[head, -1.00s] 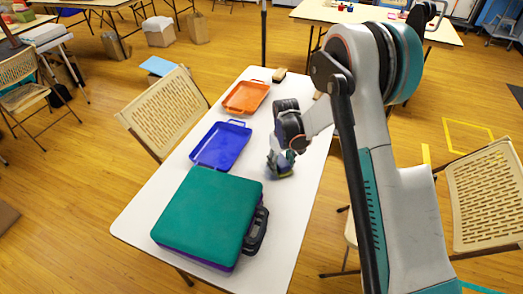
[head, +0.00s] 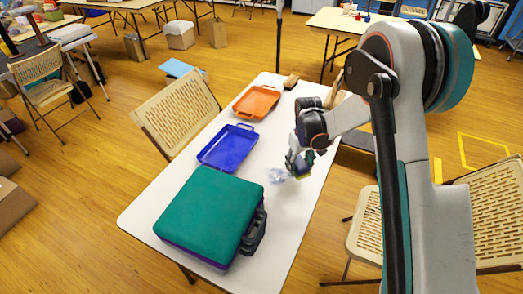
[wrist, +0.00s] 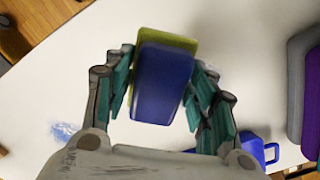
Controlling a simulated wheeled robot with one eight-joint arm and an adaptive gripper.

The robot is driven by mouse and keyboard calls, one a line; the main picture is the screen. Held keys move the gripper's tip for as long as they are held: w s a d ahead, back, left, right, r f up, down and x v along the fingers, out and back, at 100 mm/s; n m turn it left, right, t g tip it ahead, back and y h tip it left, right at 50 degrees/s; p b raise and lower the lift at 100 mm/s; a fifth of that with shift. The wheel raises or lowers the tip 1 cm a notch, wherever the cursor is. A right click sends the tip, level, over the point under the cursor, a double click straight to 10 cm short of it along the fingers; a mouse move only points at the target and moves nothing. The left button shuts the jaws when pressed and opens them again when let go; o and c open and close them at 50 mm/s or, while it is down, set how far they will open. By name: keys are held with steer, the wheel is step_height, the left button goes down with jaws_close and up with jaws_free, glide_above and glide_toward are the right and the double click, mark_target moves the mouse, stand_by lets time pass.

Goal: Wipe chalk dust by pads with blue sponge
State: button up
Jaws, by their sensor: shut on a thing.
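My gripper (wrist: 158,75) is shut on a blue sponge (wrist: 161,85) with a yellow-green layer, seen between the fingers in the wrist view. In the head view my gripper (head: 300,160) and the sponge (head: 303,174) are low over the right side of the white table; whether the sponge touches it I cannot tell. A pale blue chalk dust smudge (head: 279,175) lies on the table just left of the sponge. It also shows at lower left in the wrist view (wrist: 64,130). I cannot make out any pads for certain.
A teal and purple case (head: 210,215) fills the near part of the white table (head: 150,220). A blue tray (head: 227,148) and an orange tray (head: 257,102) stand behind it, with a small brown block (head: 291,82) at the far end. Folding chairs (head: 177,112) flank the table.

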steer(key=shift+r+p, duration=0.75)
steer(key=shift+r, duration=1.1)
